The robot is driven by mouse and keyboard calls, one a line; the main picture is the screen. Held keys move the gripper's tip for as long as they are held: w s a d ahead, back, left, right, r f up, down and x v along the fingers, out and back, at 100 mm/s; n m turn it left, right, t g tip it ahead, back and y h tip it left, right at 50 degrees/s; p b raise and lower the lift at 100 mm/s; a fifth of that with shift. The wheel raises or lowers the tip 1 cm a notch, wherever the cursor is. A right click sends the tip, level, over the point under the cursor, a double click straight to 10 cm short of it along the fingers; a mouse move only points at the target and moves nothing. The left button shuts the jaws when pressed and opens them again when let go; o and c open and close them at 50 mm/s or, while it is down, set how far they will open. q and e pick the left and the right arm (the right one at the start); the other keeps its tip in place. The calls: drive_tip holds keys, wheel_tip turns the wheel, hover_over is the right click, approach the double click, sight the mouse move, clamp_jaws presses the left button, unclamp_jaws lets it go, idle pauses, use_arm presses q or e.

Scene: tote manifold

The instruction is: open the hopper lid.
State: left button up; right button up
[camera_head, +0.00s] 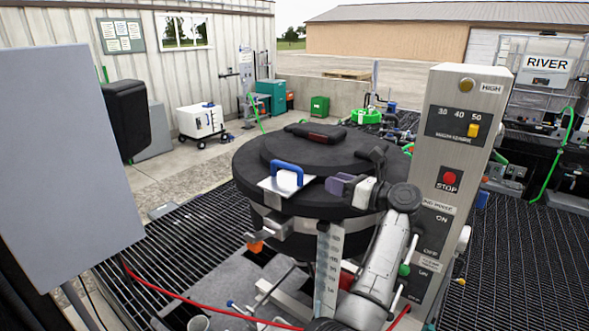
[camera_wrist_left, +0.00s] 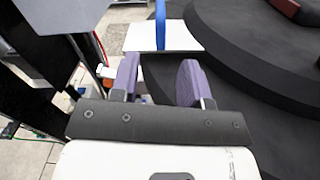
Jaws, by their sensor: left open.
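The hopper has a round black lid (camera_head: 262,178), which lies flat and closed on top. A blue handle (camera_head: 287,168) stands on a white plate (camera_head: 280,187) at the lid's near edge. My left gripper (camera_head: 338,186), with purple fingers, is just right of the handle, near the lid's rim. It is open and empty. In the left wrist view, the handle (camera_wrist_left: 160,22) is ahead of the gap between the fingers (camera_wrist_left: 158,77), apart from them. The lid (camera_wrist_left: 240,75) fills the right side there. My right gripper is not in view.
A grey control panel (camera_head: 458,125) with a red stop button stands close right of the hopper. A large grey board (camera_head: 60,150) is at the left. A red hose (camera_head: 190,300) runs across the front, below the lid. Dark grating (camera_head: 185,245) covers the floor.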

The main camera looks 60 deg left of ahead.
sight(294, 167)
use_arm(q)
drive_tip(key=p+x, duration=0.3)
drive_tip(key=x, duration=0.9)
drive_tip(key=shift+p, duration=0.3)
drive_tip(key=shift+x, duration=0.8)
drive_tip(key=c, duration=0.4)
clamp_jaws()
drive_tip(key=shift+r, duration=0.1)
